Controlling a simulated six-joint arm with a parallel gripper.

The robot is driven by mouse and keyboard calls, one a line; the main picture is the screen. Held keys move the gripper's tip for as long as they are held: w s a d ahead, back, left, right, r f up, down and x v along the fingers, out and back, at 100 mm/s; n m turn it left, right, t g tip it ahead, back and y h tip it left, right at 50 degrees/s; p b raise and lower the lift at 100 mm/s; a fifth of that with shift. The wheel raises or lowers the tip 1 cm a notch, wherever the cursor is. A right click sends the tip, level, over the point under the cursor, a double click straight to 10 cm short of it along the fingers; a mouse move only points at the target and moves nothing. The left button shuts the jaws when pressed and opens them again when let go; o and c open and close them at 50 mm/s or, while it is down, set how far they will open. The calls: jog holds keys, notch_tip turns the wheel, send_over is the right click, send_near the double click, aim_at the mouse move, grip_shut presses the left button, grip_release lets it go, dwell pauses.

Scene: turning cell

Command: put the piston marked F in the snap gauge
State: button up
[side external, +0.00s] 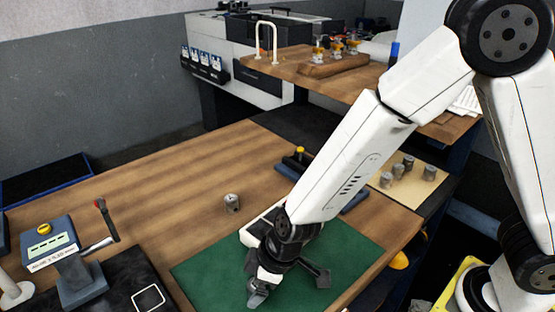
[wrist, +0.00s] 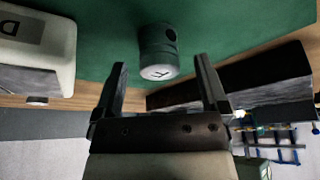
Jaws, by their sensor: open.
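In the wrist view, a grey-green cylindrical piston (wrist: 158,48) lies over the green mat, its pale end face toward me. The dark letter on that face is turned and looks like an F. My gripper (wrist: 160,75) is open, with its two dark fingers on either side of the piston's near end and gaps on both sides. In the side view, my gripper (side external: 260,287) is low over the green mat's front; I cannot separate the piston from it there.
Several more stand on a beige board (side external: 405,180) at right. In the wrist view, a pale block marked D (wrist: 35,45) is at left and a long dark block (wrist: 245,78) at right. The green mat (side external: 205,268) is clear at left.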

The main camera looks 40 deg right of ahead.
jog(key=shift+w+a+f, duration=0.1)
jog(key=shift+f, duration=0.25)
dwell(0.5)
grip_shut()
